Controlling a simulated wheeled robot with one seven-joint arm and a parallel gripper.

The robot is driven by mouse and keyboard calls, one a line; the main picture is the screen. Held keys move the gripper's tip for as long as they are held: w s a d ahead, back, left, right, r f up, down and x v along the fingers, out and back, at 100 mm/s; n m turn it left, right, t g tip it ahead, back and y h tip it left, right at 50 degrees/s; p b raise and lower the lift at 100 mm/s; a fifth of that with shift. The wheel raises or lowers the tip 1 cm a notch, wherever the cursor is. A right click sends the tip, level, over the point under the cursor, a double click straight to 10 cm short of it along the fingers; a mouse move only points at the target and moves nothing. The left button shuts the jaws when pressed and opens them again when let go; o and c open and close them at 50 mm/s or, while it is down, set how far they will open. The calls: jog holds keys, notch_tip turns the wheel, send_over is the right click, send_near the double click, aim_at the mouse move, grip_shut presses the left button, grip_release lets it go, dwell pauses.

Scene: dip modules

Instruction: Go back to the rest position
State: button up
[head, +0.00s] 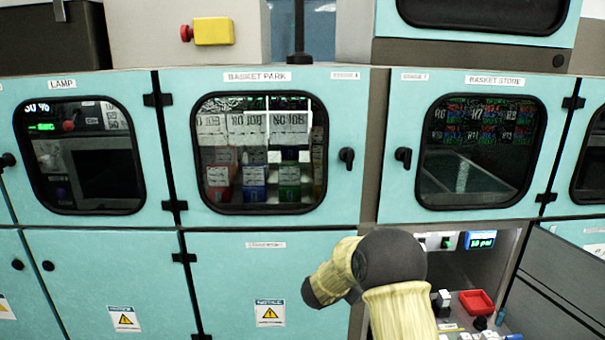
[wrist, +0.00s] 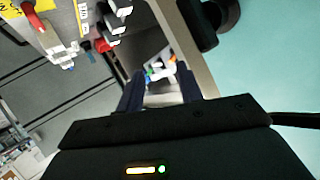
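My gripper (wrist: 160,84) shows in the wrist view with its two dark fingers apart and a gap between them. Small white, blue, green and orange parts (wrist: 160,68) show beyond the fingertips, and I see nothing clearly held. In the head view my arm, in a yellowish cover with a dark joint, stands in front of the lower cabinets, and the gripper itself cannot be made out there.
An open compartment (head: 450,262) at lower right holds a red tray (head: 477,302), small parts and a lit display (head: 480,240). Its grey door (head: 556,285) stands open at right. The windowed doors marked BASKET PARK (head: 345,200) and BASKET STORE (head: 400,200) are shut.

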jog(key=s+a+r+n+y+p, duration=0.4)
jog(key=s+r+n+y, duration=0.4)
jog(key=s+r, duration=0.15)
jog(key=s+d+n+g+p, duration=0.1)
jog(key=s+n+g, duration=0.1)
jog(key=s, duration=1)
jog(key=s+d+n+g+p, duration=0.2)
jog(key=s+g, duration=0.3)
jog(key=s, duration=0.8)
jog(key=shift+d+y, duration=0.25)
jog(key=shift+y, duration=0.15)
